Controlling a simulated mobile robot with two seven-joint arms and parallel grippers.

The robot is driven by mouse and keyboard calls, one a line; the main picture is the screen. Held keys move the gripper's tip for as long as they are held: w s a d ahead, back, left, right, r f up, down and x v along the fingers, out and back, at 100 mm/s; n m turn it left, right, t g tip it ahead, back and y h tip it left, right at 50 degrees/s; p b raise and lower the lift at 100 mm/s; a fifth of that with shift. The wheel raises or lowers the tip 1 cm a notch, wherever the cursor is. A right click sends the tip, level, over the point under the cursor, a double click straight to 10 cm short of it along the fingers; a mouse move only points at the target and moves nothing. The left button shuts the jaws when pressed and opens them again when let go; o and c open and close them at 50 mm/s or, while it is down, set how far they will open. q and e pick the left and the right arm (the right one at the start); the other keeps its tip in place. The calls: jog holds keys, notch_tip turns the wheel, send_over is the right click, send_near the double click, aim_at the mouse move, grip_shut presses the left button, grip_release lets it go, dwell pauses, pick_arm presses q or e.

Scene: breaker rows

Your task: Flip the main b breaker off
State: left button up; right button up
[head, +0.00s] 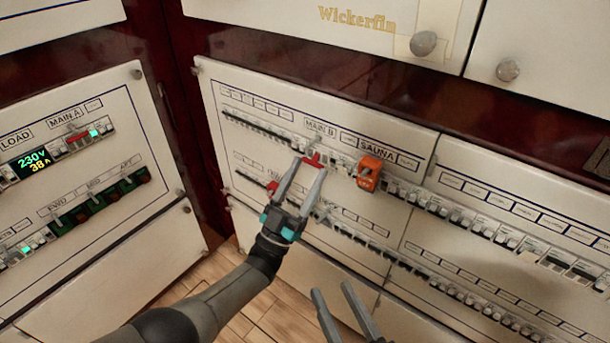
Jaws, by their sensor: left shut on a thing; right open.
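The MAIN B label (320,128) is on the upper row of the right-hand white panel. Below it is the red handle of the main b breaker (313,158). My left gripper (309,166) reaches up from below, with its fingertips at this red handle and shut on it. The fingers partly hide the breaker, so I cannot tell the handle's exact position. My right gripper (335,293) is open and empty at the bottom edge of the head view, well below the breaker rows.
An orange lockout piece (369,172) sits just right of main b, under the SAUNA label (376,148). Small breakers line both rows. The left panel has a MAIN A red handle (77,136) and a lit 230 V display (34,158). White cupboard doors with round knobs (424,43) are above.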

dwell(0.3)
pick_arm(q)
jog(key=o, duration=1.4)
jog(key=shift+c, duration=0.2)
jog(key=shift+f, duration=0.1)
